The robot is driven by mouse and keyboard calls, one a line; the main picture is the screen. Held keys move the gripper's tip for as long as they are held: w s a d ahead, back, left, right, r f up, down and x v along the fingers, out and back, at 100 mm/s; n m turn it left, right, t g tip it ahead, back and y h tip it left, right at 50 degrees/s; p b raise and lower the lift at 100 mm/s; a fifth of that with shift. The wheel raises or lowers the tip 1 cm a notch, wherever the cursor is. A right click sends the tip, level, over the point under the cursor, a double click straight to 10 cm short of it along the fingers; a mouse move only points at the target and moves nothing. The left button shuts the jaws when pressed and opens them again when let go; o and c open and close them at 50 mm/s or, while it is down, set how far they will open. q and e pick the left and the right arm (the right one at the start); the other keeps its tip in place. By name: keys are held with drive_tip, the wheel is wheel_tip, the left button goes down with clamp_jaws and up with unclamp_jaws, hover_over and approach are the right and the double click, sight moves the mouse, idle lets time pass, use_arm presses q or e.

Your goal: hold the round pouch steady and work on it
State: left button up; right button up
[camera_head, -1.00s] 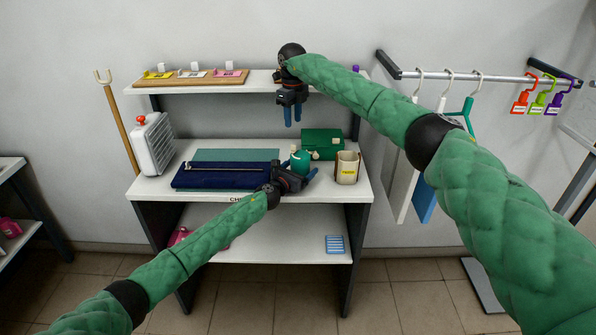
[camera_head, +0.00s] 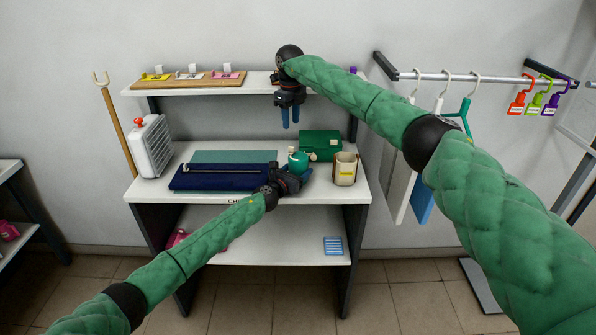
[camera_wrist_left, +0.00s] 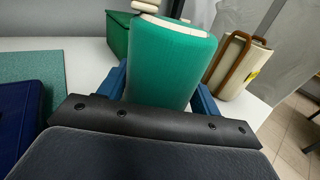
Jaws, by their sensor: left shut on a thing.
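The round green pouch (camera_head: 297,161) stands on the white table top (camera_head: 330,195), near the middle right. In the left wrist view the pouch (camera_wrist_left: 165,65) fills the space between my blue fingers, with a cream rim at its top. My left gripper (camera_head: 304,176) is shut on the pouch from the front. Its fingertips are partly hidden by the pouch in the wrist view. My right gripper (camera_head: 290,118) hangs above and behind the pouch, in front of the upper shelf. Its two blue fingers point down, apart and empty.
A green box (camera_head: 322,143) stands behind the pouch. A cream holder (camera_head: 345,170) stands to its right. A folded navy bag (camera_head: 215,177) lies on a teal mat (camera_head: 235,156) to the left. A white heater-like unit (camera_head: 152,147) stands at the left end. Hangers hang from a rail (camera_head: 450,77).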

sight(291, 150)
idle(0.4)
drive_tip(key=shift+o, duration=0.6)
wheel_tip(291, 150, down, 10)
drive_tip(key=m, duration=1.5)
drive_tip(key=shift+f+m, duration=0.1)
drive_tip(key=shift+m, duration=0.3)
clamp_jaws()
